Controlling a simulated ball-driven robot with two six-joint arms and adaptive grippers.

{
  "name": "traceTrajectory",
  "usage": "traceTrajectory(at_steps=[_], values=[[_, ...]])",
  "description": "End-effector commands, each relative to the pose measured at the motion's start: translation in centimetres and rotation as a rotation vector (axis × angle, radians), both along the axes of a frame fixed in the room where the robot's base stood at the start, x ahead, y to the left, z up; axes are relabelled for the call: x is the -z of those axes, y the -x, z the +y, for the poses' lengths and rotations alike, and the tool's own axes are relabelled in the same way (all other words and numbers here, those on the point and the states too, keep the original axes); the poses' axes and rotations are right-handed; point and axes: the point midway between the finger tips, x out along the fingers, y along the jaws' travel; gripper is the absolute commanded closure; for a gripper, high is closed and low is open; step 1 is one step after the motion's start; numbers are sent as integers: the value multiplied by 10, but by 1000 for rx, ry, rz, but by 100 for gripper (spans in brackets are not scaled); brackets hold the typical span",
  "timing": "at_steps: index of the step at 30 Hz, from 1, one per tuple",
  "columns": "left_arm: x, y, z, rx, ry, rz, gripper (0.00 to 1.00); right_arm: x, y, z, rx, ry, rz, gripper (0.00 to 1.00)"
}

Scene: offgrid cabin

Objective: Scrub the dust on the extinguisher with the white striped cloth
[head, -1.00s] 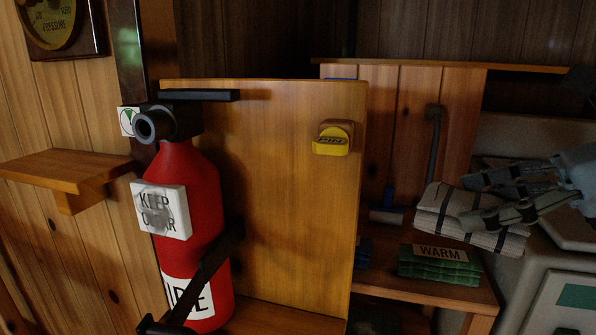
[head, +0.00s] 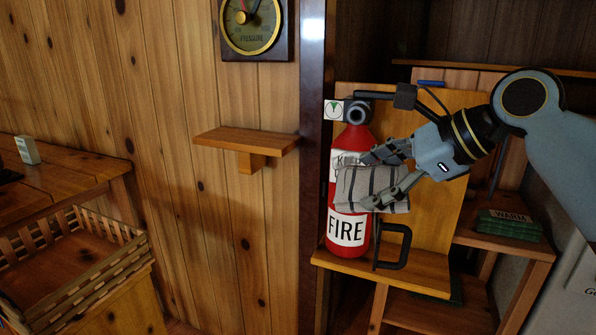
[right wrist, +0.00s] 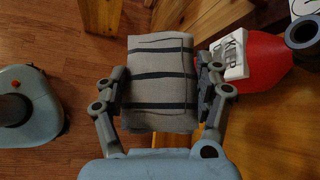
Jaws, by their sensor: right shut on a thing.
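The red fire extinguisher (head: 350,138) stands upright on a wooden shelf against a wooden back panel. Its FIRE label (head: 347,230) is clear, while its KEEP CLEAR label (head: 346,158) is mostly covered by my right gripper and the cloth. The label also shows in the right wrist view (right wrist: 234,55), with a greyish mark on it. My right gripper (head: 367,180) is shut on the folded white striped cloth (head: 352,190) and holds it in front of the extinguisher. I cannot tell whether cloth and label touch. My left gripper is out of view.
A black bracket handle (head: 393,250) stands at the shelf's front. A small wall shelf (head: 246,138) and a pressure gauge (head: 252,25) are to the left. Green folded cloths (head: 508,225) lie on the right-hand shelf. A slatted crate (head: 80,255) is at lower left.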

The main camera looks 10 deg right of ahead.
Motion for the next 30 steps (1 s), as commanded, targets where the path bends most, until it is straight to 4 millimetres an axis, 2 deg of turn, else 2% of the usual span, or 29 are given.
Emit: traceTrajectory(at_steps=[1, 7, 12, 18, 22, 30], values=[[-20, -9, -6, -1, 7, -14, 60, -8, -12, 4, -35, 91, -57, 76], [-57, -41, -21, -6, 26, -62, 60, 14, -46, 17, -207, 509, -373, 76], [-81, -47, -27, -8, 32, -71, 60, 29, -63, 44, -314, 719, -604, 76], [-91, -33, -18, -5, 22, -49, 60, 37, -69, 67, -370, 804, -724, 76], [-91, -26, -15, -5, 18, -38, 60, 40, -70, 69, -378, 816, -741, 76], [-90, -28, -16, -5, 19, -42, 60, 40, -70, 69, -379, 816, -741, 76]])
